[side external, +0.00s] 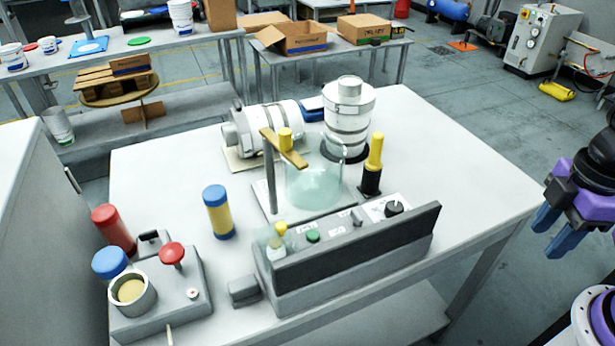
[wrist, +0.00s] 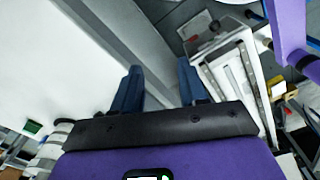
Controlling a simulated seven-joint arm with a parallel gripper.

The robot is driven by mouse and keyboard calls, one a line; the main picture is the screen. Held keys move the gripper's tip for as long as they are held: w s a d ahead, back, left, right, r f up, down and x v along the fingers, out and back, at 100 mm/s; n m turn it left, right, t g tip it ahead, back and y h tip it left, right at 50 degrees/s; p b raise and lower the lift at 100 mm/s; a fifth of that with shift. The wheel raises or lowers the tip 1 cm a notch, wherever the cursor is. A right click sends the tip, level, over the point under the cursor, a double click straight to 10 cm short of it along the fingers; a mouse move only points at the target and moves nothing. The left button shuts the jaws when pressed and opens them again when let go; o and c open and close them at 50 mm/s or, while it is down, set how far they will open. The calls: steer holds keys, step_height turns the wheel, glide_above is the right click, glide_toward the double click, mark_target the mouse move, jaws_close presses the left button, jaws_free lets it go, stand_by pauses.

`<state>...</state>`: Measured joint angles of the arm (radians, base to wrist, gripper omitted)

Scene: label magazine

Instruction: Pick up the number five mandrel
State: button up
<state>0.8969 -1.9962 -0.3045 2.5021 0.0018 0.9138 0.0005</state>
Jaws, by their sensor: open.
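No number is readable on any piece, so I cannot tell which one is the number five mandrel. Cylindrical pieces stand on the white table: a yellow one with blue ends (side external: 218,212) at centre left, a yellow and black one (side external: 372,165) right of the glass beaker, and a red one with a dark lower part (side external: 114,230) at the left. My gripper (side external: 556,230), with blue fingers, is off the table's right side, well apart from these pieces. In the wrist view my gripper (wrist: 160,75) has its fingers spread with nothing between them.
A grey control box (side external: 345,255) with a dark raised panel stands at the table's front. Behind it are a glass beaker (side external: 315,180) and two white canisters (side external: 348,115). A grey press-like unit (side external: 180,290) with a red knob stands front left. The table's right part is clear.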

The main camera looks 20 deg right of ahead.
steer(key=o, duration=0.9)
steer(key=w+a+r+m+t, duration=0.1)
steer(key=w+a+r+m, duration=0.4)
steer(key=w, duration=0.7)
steer(key=w+a+r+m+t, duration=0.1)
steer(key=w+a+r+m, duration=0.1)
steer(key=w+a+r, duration=0.8)
steer(key=w+d+r+m+t, duration=0.1)
steer(key=w+d+r+m, duration=0.15)
steer(key=w, duration=0.45)
steer(key=w+d+r+m+h, duration=0.1)
steer(key=w+m, duration=0.2)
steer(key=w, duration=0.4)
steer(key=w+d+r+m+t, duration=0.1)
steer(key=w+d+m, duration=0.15)
steer(key=w, duration=0.45)
glide_above(351, 81)
steer(key=s, duration=0.2)
steer(key=f, duration=1.1)
steer(key=shift+a, duration=0.4)
steer(key=shift+h, duration=0.3)
steer(key=shift+x, duration=2.7)
